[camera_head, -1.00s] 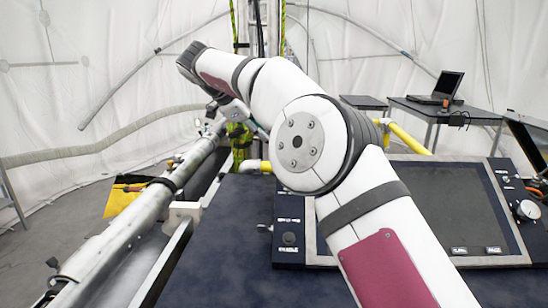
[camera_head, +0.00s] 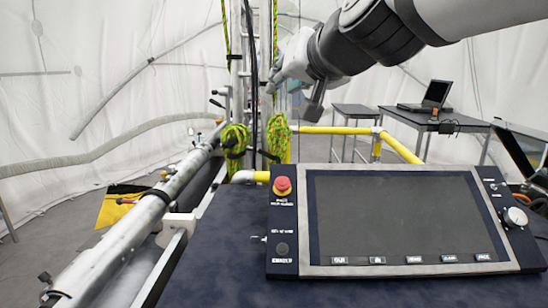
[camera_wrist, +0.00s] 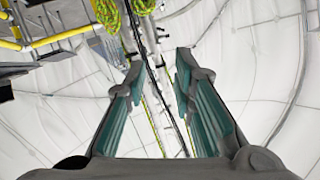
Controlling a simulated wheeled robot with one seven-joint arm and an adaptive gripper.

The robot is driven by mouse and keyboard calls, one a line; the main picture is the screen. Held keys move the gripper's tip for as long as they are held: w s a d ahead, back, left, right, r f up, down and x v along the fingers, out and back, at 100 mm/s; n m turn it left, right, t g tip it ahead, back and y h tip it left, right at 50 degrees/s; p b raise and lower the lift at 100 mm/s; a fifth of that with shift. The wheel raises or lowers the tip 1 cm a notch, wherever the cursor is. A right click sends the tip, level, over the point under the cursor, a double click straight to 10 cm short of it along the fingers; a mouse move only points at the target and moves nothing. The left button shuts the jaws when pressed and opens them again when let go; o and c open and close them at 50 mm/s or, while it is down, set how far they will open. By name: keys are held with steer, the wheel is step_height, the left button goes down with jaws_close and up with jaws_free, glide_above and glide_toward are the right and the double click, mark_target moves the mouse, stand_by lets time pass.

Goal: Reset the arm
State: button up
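My arm reaches in from the top right in the head view. My gripper (camera_head: 291,84) is at its far end, in front of the vertical mast and its ropes, partly hidden by the arm's own links. In the wrist view my gripper (camera_wrist: 158,68) shows two teal-padded fingers spread wide apart. Nothing is between them; the mast and ropes lie beyond.
A control panel (camera_head: 405,215) with a dark screen and a red emergency button (camera_head: 282,186) fills the front right. Yellow rails (camera_head: 340,130) stand behind it. A laptop (camera_head: 430,96) is on a table at the right. A metal tube (camera_head: 130,235) runs along the left. A yellow bag (camera_head: 118,206) lies on the floor.

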steer(key=s+d+f+g+h, duration=0.1)
steer(key=s+d+f+g, duration=0.2)
steer(key=s+d+f, duration=0.2)
steer(key=s+d+f+g+h, duration=0.2)
steer(key=s+d+f, duration=0.4)
steer(key=s+f, duration=0.5)
steer(key=s+d+f+g+h, duration=0.2)
steer(key=s+d+f+g, duration=0.2)
steer(key=s+f, duration=0.5)
steer(key=s+d, duration=0.2)
steer(key=s, duration=0.1)
steer(key=shift+s, duration=0.25)
steer(key=shift+d, duration=0.1)
